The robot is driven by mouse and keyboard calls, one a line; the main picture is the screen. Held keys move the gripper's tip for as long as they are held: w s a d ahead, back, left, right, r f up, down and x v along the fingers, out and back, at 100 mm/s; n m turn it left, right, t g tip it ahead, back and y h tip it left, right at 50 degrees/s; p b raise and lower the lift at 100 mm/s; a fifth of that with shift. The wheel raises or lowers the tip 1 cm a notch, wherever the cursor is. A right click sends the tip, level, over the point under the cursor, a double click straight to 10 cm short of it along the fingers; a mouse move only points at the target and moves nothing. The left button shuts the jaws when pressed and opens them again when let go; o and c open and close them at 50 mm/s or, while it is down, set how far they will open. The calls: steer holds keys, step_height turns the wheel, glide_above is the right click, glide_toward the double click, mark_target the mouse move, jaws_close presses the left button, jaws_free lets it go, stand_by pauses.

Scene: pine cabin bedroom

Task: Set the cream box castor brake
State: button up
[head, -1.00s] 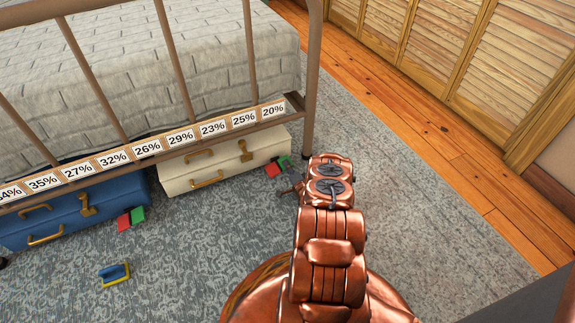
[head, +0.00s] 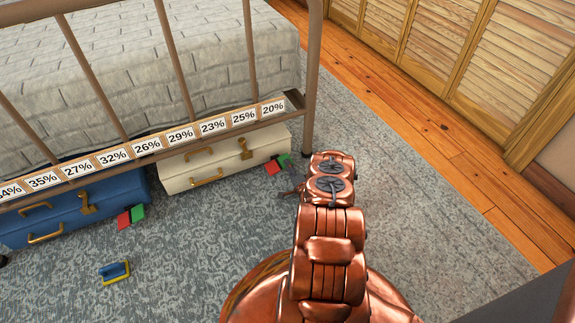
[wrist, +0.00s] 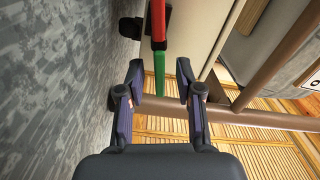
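The cream box (head: 225,163) sits under the bed at its foot, to the right of a blue box. A brake pedal with a red half (head: 272,168) and a green half (head: 284,160) sticks out at its right front corner. In the wrist view, the red half (wrist: 158,18) and green half (wrist: 157,72) stand edge-on beside the pale box side (wrist: 195,28). A black castor (wrist: 130,27) shows next to the red half. My gripper (wrist: 159,80) is open and empty, its fingertips on either side of the green half's end. I cannot tell whether they touch it.
The blue box (head: 85,205) has its own red and green pedal (head: 130,216). A small blue and yellow object (head: 115,272) lies on the grey rug (head: 185,260). The bed frame's post (head: 311,85) and labelled rail (head: 155,147) are close to the cream box. Rug on the right is clear.

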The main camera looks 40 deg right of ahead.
steer(key=v, duration=1)
steer(key=shift+a, duration=0.1)
